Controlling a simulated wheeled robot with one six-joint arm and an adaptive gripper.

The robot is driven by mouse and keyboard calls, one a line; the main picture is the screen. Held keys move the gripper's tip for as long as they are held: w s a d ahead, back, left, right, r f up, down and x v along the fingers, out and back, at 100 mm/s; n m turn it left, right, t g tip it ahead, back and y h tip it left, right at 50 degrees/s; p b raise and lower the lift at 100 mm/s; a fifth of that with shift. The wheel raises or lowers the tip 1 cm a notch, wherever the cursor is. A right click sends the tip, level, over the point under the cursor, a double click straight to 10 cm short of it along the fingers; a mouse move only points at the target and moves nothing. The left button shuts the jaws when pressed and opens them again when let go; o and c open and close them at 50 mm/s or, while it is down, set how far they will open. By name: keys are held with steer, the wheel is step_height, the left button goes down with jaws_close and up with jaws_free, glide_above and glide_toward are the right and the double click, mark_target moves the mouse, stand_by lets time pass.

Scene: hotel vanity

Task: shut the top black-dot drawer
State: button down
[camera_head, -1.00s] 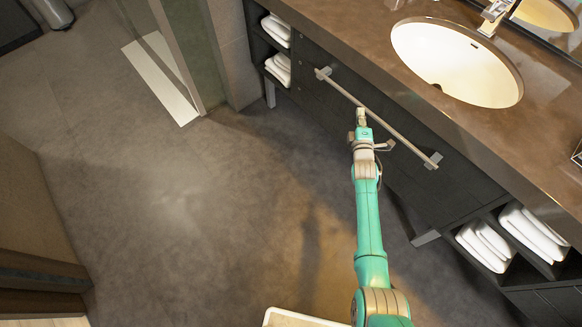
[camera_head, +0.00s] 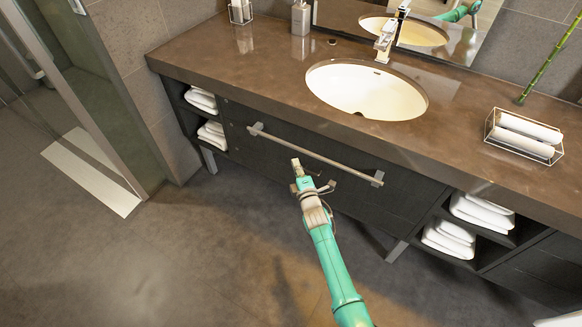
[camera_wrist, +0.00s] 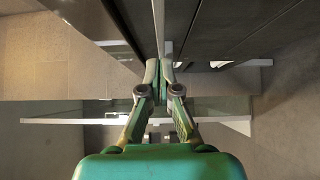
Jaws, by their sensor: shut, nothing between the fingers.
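The dark front (camera_head: 235,133) of the vanity runs below the brown counter, between two open towel shelves. A long metal bar (camera_head: 318,157) crosses it. I cannot make out a black dot or tell whether any drawer stands out. My gripper (camera_head: 296,163) is shut and empty, in front of the vanity and close to the bar in the head view; I cannot tell whether they touch. In the wrist view the shut fingers (camera_wrist: 159,70) point up the picture beside the dark panels (camera_wrist: 225,25), whose seams show at the right.
The brown counter (camera_head: 250,70) holds a white basin (camera_head: 365,92), a faucet (camera_head: 388,38) and a towel basket (camera_head: 524,137). White towels fill the left shelf (camera_head: 210,132) and right shelf (camera_head: 450,238). A glass partition (camera_head: 95,80) stands left. The floor (camera_head: 190,250) in front is clear.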

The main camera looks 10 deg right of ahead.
steer(key=s+d, duration=0.1)
steer(key=s, duration=0.8)
steer(key=shift+s+d, duration=0.2)
steer(key=shift+s, duration=0.05)
steer(key=shift+s+f, duration=0.1)
steer(key=shift+f, duration=0.05)
steer(key=s+d+f+m+g+h, duration=0.1)
steer(key=s+d+m, duration=0.3)
steer(key=s, duration=1.1)
steer(key=s+d+f+m, duration=0.1)
steer(key=s+m, duration=0.4)
steer(key=s, duration=0.9)
steer(key=s+d+r+m+g+h, duration=0.1)
steer(key=s+r+m, duration=0.4)
steer(key=s+r, duration=0.4)
steer(key=s+d+r+m+g, duration=0.1)
steer(key=s+r+m, duration=0.4)
steer(key=s+r, duration=0.4)
steer(key=s, duration=0.5)
steer(key=shift+d+m+h, duration=0.4)
steer(key=shift+r, duration=0.1)
